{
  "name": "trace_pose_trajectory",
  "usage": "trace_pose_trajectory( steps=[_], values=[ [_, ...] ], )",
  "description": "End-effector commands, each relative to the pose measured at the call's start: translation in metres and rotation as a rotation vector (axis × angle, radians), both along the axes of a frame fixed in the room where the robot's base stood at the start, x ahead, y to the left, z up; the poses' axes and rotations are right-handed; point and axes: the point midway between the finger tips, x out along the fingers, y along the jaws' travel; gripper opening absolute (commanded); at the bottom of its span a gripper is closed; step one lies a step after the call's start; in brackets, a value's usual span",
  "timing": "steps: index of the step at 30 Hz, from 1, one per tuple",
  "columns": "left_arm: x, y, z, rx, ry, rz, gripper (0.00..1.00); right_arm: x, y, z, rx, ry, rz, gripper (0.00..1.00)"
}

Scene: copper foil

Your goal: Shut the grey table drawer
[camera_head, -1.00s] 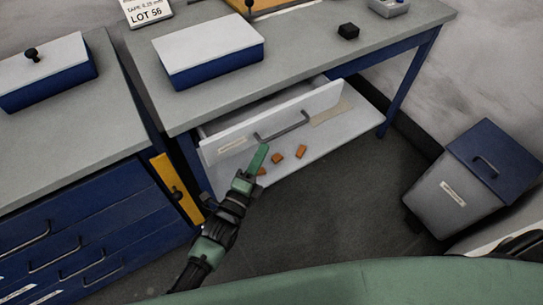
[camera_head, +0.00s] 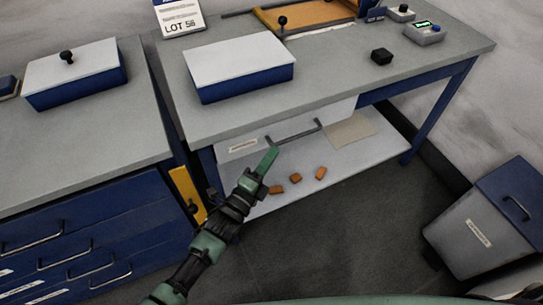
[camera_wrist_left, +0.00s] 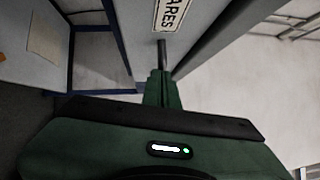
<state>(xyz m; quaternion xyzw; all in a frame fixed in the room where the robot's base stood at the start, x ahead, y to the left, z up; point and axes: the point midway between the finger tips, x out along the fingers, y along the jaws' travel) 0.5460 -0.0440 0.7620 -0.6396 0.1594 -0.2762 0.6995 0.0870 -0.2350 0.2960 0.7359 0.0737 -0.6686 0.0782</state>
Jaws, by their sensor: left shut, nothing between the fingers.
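The drawer's pale grey front (camera_head: 335,110) sits under the grey worktop of the blue-legged table, with a dark bar handle (camera_head: 297,132) and a label. No open drawer interior shows above the front; I cannot tell whether it is fully flush. My left gripper (camera_head: 268,160) is shut and empty, its green fingertips by the left end of the handle. In the left wrist view the shut fingers (camera_wrist_left: 161,88) point at the handle (camera_wrist_left: 162,55), beside a label ending in "ARES"; contact is unclear. My right gripper is out of view.
A lower shelf (camera_head: 350,155) holds several small orange blocks. A blue and white box (camera_head: 240,68) and a black block (camera_head: 381,56) stand on the worktop. A blue cabinet (camera_head: 75,215) is at left, a lidded bin (camera_head: 480,235) at right. The floor between is clear.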

Motion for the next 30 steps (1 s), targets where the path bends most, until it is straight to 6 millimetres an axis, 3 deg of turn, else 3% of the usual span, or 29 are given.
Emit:
trace_pose_trajectory(
  steps=[5, 16, 25, 28, 30],
  values=[
    [-0.004, 0.01, 0.001, 0.0, -0.003, 0.008, 0.0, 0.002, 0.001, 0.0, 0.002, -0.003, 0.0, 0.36],
    [-0.056, 0.041, -0.008, 0.001, -0.002, 0.002, 0.0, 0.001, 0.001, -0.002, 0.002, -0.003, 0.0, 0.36],
    [-0.065, 0.047, -0.009, -0.001, -0.001, 0.001, 0.0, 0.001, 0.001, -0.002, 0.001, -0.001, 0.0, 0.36],
    [-0.064, 0.051, -0.022, -0.01, 0.049, 0.012, 0.0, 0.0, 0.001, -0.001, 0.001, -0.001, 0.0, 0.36],
    [-0.063, 0.06, -0.046, -0.032, 0.14, 0.034, 0.0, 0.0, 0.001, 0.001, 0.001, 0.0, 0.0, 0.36]
  ],
)
